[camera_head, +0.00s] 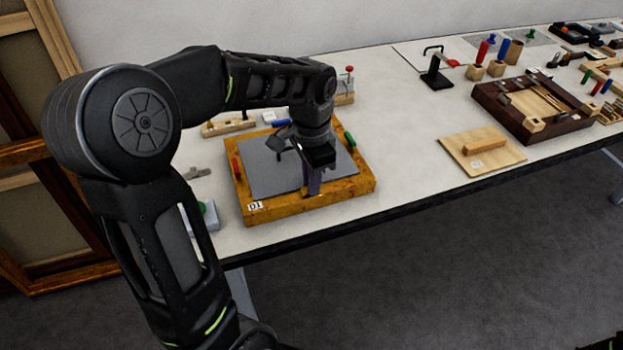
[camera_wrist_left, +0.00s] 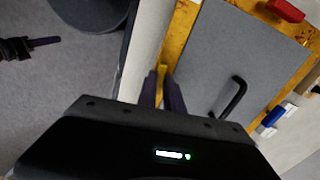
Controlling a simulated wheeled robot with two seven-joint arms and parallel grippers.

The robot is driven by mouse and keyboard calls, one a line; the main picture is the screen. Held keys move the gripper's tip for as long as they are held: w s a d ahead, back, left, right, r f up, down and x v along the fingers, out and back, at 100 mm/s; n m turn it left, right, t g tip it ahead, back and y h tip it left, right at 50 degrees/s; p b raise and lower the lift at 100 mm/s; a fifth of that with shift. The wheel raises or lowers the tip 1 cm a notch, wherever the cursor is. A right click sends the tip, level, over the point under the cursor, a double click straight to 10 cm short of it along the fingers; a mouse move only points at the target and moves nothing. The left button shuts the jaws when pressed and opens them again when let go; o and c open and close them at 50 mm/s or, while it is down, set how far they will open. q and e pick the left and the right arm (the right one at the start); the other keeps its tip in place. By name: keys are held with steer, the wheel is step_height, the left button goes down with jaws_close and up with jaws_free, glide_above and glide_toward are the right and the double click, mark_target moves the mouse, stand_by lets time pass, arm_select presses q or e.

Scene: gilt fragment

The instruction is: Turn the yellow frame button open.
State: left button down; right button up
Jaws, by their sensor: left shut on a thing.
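The picture frame (camera_head: 262,210) lies flat on the table, with a golden wooden border around a grey back panel (camera_head: 270,175). My left gripper (camera_head: 313,188) points down at the frame's near side. In the left wrist view its two purple fingers are shut on the yellow button (camera_wrist_left: 163,74), of which only a small yellow strip shows between them. The button's angle cannot be told. My right gripper (camera_wrist_left: 44,42) shows at the left of the left wrist view, away from the frame; its jaw opening is unclear.
A red button (camera_head: 235,168), a green button (camera_head: 350,139) and a blue button (camera_head: 281,123) sit around the frame. A black handle (camera_wrist_left: 235,97) stands on the panel. A wooden board (camera_head: 490,158) with a block and a dark tray (camera_head: 500,112) lie farther right. Bare table lies between.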

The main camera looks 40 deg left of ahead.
arm_select(q)
steer(key=shift+m, duration=0.6)
steer(key=c, duration=1.5)
jaws_free()
steer(key=shift+r, duration=0.15)
step_height(320, 180, up, 8)
steer(key=shift+f, duration=0.2)
steer(key=shift+f, duration=0.1)
